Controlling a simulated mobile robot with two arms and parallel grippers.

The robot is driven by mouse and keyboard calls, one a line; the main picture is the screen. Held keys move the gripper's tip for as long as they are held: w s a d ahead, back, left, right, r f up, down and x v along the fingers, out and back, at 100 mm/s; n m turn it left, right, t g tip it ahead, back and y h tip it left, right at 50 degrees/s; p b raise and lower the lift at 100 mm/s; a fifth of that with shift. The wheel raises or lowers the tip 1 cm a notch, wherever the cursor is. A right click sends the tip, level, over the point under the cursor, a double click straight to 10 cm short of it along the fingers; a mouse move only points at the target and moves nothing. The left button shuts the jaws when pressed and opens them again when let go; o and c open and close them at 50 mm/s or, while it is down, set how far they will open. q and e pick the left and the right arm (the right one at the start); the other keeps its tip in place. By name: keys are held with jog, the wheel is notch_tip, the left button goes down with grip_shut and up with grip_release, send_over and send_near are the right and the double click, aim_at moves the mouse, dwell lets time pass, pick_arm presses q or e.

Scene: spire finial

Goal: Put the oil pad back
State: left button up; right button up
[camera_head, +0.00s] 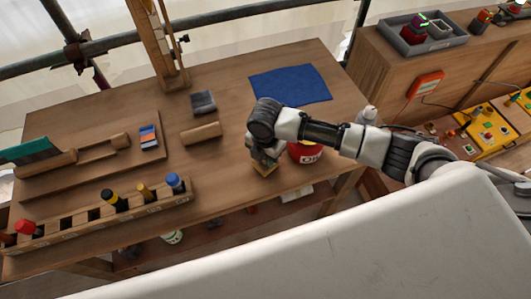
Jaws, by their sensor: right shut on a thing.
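My right gripper (263,155) points down over the near right part of the wooden bench, just left of a red tin (309,154) marked with white lettering. It is shut on what seems to be the oil pad, which is mostly hidden by the gripper and wrist. A small pale wooden piece (265,170) shows right below the fingers; I cannot tell whether the held thing touches it. My arm covers part of the tin. My left gripper is not in view.
A dark grey pad (203,102) and a wooden block (201,133) lie left of my gripper. A blue cloth (290,86) lies behind it. A wooden rack (130,210) with several coloured-top tools lines the front left. Bare bench (225,180) lies between.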

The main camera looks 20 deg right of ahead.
jog(key=shift+f, duration=0.25)
jog(key=o, duration=0.8)
jog(key=shift+o, duration=0.2)
notch_tip(320, 180, up, 12)
jog(key=b, duration=0.1)
jog(key=shift+r, duration=0.15)
